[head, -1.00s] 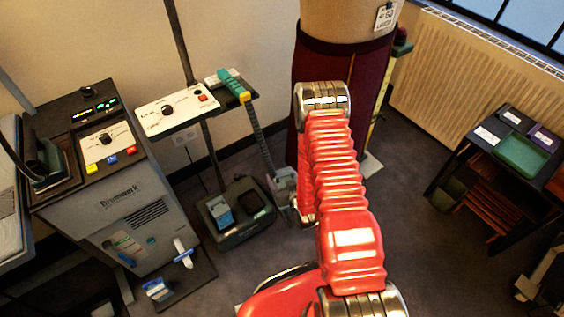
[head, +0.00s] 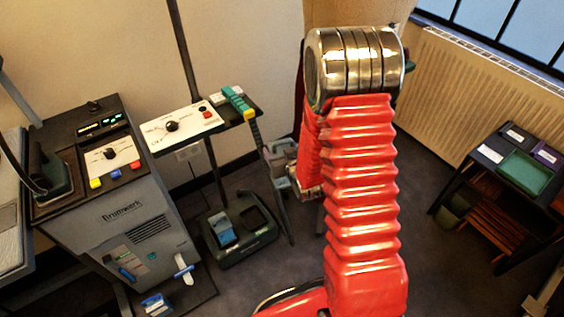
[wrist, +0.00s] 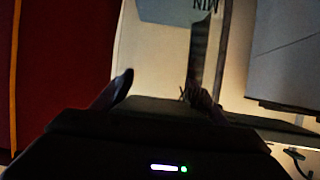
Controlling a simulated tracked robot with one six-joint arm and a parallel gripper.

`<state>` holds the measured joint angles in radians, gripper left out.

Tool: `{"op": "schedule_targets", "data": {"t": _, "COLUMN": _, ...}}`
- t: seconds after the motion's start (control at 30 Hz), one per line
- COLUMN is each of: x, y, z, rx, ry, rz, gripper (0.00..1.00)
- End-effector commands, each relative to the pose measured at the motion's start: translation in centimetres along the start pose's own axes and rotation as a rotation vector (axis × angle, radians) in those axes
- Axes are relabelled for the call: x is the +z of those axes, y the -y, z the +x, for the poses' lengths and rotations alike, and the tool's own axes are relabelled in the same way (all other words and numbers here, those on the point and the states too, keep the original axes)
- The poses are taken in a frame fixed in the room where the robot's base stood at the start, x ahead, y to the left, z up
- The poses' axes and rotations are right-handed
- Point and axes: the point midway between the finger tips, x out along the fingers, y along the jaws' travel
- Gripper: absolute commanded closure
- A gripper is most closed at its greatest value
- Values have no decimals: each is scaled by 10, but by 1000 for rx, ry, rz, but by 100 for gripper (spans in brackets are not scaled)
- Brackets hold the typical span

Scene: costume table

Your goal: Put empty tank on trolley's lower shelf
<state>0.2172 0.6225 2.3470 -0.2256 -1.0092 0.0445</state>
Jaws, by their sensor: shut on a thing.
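My gripper (head: 281,168) is in the middle of the head view, left of my red arm and partly hidden by it. In the wrist view its dark fingers (wrist: 160,92) are shut on the tank (wrist: 152,52), a pale, see-through body with upside-down "MIN" lettering at its top edge. I cannot make out the tank in the head view. A black trolley (head: 549,181) stands at the right, with trays on top and a lower shelf of reddish slats (head: 497,224).
The grey ironing station (head: 135,215) stands at the left. A pole stand with a white control panel (head: 183,127) and a dark base (head: 240,240) is left of my gripper. A radiator (head: 480,95) lines the back wall. Carpet is clear between my arm and the trolley.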

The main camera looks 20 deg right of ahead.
Motion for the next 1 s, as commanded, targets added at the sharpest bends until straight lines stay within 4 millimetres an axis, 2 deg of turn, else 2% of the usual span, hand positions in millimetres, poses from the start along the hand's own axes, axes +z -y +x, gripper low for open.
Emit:
{"op": "schedule_targets", "data": {"t": 0.03, "x": -14, "y": 1, "z": -4, "rx": -1, "ry": -7, "rz": -2, "gripper": 63}}
{"op": "schedule_targets", "data": {"t": 0.1, "x": -28, "y": 3, "z": -9, "rx": -1, "ry": -7, "rz": -2, "gripper": 63}}
{"op": "schedule_targets", "data": {"t": 0.6, "x": -123, "y": 13, "z": -48, "rx": -9, "ry": -7, "rz": -6, "gripper": 63}}
{"op": "schedule_targets", "data": {"t": 0.73, "x": -134, "y": 15, "z": -53, "rx": -10, "ry": -4, "rz": -8, "gripper": 63}}
{"op": "schedule_targets", "data": {"t": 1.0, "x": -135, "y": 15, "z": -53, "rx": -10, "ry": -2, "rz": -7, "gripper": 63}}
